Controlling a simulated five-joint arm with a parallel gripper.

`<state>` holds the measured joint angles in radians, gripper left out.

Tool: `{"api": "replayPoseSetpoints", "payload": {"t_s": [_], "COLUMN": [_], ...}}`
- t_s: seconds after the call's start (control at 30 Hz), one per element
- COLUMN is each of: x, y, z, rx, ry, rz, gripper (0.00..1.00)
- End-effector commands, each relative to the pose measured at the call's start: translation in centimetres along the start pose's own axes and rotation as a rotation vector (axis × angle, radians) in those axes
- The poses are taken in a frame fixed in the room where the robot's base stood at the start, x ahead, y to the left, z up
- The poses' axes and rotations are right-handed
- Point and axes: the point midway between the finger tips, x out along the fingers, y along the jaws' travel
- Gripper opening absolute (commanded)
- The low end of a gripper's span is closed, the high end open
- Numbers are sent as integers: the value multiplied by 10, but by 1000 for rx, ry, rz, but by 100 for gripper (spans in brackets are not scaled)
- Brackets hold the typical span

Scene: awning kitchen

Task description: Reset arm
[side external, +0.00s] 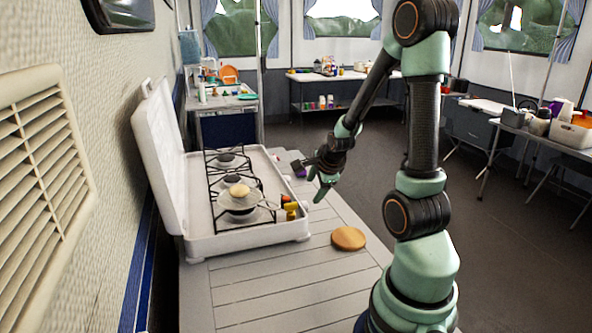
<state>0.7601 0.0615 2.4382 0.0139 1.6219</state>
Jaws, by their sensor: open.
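My gripper (312,180) hangs at the end of my mint-green and black arm, over the right edge of the camp stove and the slatted table. Its jaws are open, and I see nothing held between them. A small grey and purple thing (298,166) shows just left of the jaws; I cannot tell whether it touches them. The white camp stove (255,242) stands with its lid raised on the left. A pan (238,203) with a pale yellow round thing (240,190) sits on its near burner.
Several small bottles (289,207) stand at the stove's right side. A round wooden board (348,238) lies on the slatted table (265,295), whose front part is clear. Side tables with goods stand at the back left (228,103) and right (520,125). A vented wall (40,165) borders the left.

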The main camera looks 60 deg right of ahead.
Motion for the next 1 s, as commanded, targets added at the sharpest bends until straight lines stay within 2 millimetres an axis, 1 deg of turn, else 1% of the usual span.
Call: {"api": "replayPoseSetpoints", "payload": {"t_s": [0.33,0.4,0.47,0.57,0.6,0.67,0.7,0.73,0.8,0.87,0.9,1.0], "x": [-1,-4,-9,-27,-37,-54,-67,-76,-100,-120,-133,-165], "y": [0,-1,-2,-4,-4,0,3,6,16,25,32,52], "z": [0,5,15,43,58,81,96,107,129,146,156,175], "rx": [-3,-30,-94,-296,-407,-591,-719,-814,-1038,-1228,-1354,-1655], "ry": [-1,-7,-21,-64,-87,-126,-153,-173,-221,-262,-288,-351], "rz": [-1,-1,2,5,4,3,-1,-5,-20,-37,-53,-101], "gripper": [69,69,69,69,69,69,69,69,69,69,69,69]}}
